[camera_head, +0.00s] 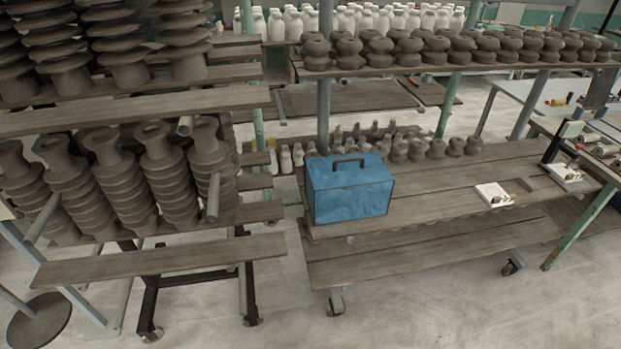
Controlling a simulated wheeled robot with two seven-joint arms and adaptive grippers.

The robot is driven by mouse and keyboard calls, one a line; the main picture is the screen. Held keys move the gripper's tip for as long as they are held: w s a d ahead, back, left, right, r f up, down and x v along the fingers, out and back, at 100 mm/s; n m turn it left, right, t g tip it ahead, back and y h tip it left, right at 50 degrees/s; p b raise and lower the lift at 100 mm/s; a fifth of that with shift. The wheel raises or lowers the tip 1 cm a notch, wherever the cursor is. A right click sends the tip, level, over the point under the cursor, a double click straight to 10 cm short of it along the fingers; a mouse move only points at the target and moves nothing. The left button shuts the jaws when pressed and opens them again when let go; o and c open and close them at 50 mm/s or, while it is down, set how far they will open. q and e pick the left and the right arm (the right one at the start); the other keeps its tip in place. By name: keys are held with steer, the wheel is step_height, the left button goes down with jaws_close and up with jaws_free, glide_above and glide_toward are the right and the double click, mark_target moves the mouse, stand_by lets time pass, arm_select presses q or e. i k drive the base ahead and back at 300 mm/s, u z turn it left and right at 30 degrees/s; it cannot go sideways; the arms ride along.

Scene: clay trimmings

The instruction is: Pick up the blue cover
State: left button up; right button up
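The blue cover (350,198) is box-shaped, with a dark handle on top and dark edges. It stands upright on the left end of a wooden plank shelf (440,197), close to the shelf's front edge. Its front and top face me; its back is hidden. Neither of my grippers shows in the head view.
A rack with large ribbed clay pieces (115,185) stands to the left. Small white boards (493,194) with little items lie farther right on the shelf. A green post (580,226) stands at the right. The planks between cover and boards are clear.

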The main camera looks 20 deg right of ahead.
mark_target(339, 188)
steer(key=u, duration=0.5)
steer(key=i, duration=0.6)
steer(key=u, duration=0.25)
